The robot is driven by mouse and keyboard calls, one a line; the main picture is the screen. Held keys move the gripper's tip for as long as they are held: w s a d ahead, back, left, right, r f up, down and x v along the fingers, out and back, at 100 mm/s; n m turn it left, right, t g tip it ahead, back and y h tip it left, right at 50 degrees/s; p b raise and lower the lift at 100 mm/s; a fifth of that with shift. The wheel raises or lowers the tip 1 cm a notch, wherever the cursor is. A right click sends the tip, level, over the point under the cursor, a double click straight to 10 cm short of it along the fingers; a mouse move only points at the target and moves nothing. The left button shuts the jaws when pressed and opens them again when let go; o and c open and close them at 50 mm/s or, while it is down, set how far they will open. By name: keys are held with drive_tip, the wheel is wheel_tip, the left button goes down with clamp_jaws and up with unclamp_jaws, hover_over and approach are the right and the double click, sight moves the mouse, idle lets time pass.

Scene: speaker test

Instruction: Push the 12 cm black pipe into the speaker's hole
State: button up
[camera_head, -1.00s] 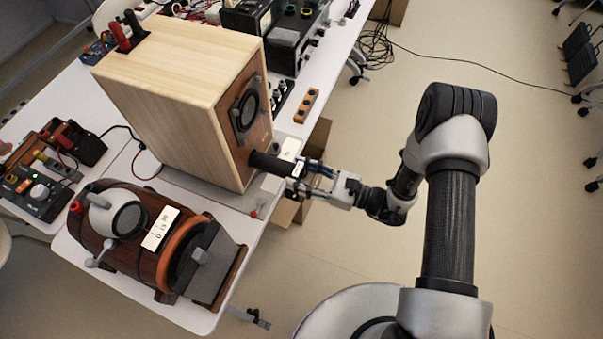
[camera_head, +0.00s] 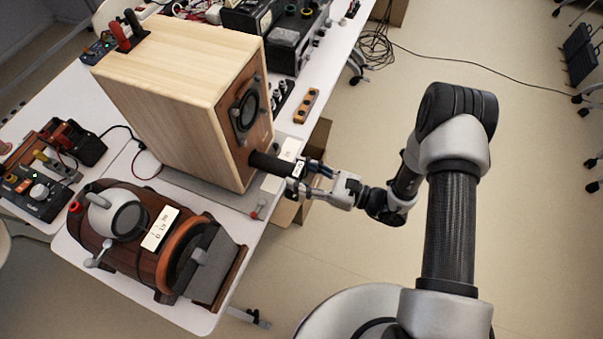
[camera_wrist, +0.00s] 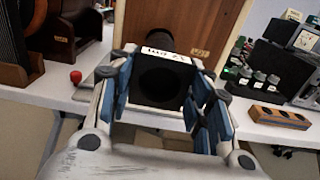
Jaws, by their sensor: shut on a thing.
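The wooden speaker (camera_head: 175,95) stands on the white table, its front baffle (camera_head: 258,125) facing my arm. The black pipe (camera_head: 268,163) sticks out of the lower part of the baffle. Its far end meets the baffle at the hole, and how deep it sits inside cannot be seen. My gripper (camera_head: 302,170) is shut on the pipe's near end. In the wrist view the pipe's open round end (camera_wrist: 162,80) faces the camera between the blue-padded fingers, with a white label on top. The baffle (camera_wrist: 195,28) shows behind it.
A brown barrel-shaped device (camera_head: 140,235) stands on the table's near corner (camera_head: 190,318).

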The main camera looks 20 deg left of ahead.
sight(262, 161)
drive_tip(key=shift+w+a+b, duration=0.2)
drive_tip(key=shift+a+b, duration=0.3)
drive_tip(key=shift+a, duration=2.35)
drive_tip(key=shift+w+a+b, duration=0.2)
drive_tip(key=shift+a+b, duration=0.25)
drive_tip(key=shift+a, duration=2.4)
idle(2.3)
